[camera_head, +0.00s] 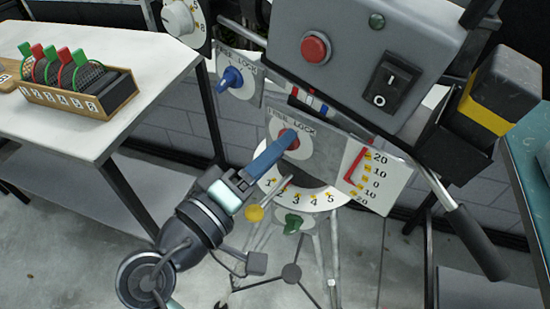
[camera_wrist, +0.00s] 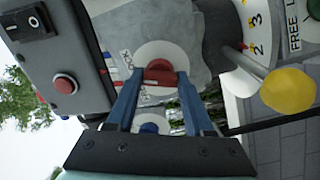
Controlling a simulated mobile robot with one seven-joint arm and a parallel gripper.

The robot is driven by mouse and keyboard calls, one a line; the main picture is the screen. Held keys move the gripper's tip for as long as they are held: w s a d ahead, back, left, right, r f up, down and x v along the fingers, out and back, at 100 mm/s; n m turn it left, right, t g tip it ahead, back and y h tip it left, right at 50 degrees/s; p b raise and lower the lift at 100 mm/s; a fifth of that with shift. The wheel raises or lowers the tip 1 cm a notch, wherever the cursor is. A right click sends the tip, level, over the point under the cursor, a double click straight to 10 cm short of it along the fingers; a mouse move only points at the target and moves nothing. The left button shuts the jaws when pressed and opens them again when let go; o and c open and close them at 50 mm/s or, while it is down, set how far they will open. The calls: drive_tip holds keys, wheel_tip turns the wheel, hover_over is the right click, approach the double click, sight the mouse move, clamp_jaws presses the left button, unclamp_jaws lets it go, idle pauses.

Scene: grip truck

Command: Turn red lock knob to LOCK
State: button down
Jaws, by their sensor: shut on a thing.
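The red lock knob (camera_head: 289,137) sits on a round white plate on the grip head in the head view, under a label reading FREE and LOCK. My gripper (camera_head: 282,146) reaches up to it from the lower left, its blue fingers shut on the knob. In the wrist view the red knob (camera_wrist: 160,71) lies between the two blue fingertips (camera_wrist: 159,78), one on each side. The fingers hide part of the knob in the head view, so I cannot tell exactly which word it points to.
A blue knob (camera_head: 230,78) is just up-left, and a green knob (camera_head: 293,222) and a yellow ball (camera_head: 254,213) are below. A grey box with a red button (camera_head: 316,47) hangs close above. A white table (camera_head: 60,130) with a wooden tray (camera_head: 85,100) stands left.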

drive_tip(key=shift+f+m+b, duration=0.1)
drive_tip(key=shift+m+b, duration=0.3)
drive_tip(key=shift+m, duration=0.2)
drive_tip(key=shift+c, duration=1.4)
unclamp_jaws()
drive_tip(key=shift+s+a, duration=0.1)
drive_tip(key=v, duration=1.2)
drive_tip(key=shift+s+a, duration=0.25)
drive_tip(key=shift+s, duration=0.05)
drive_tip(key=shift+w, duration=0.1)
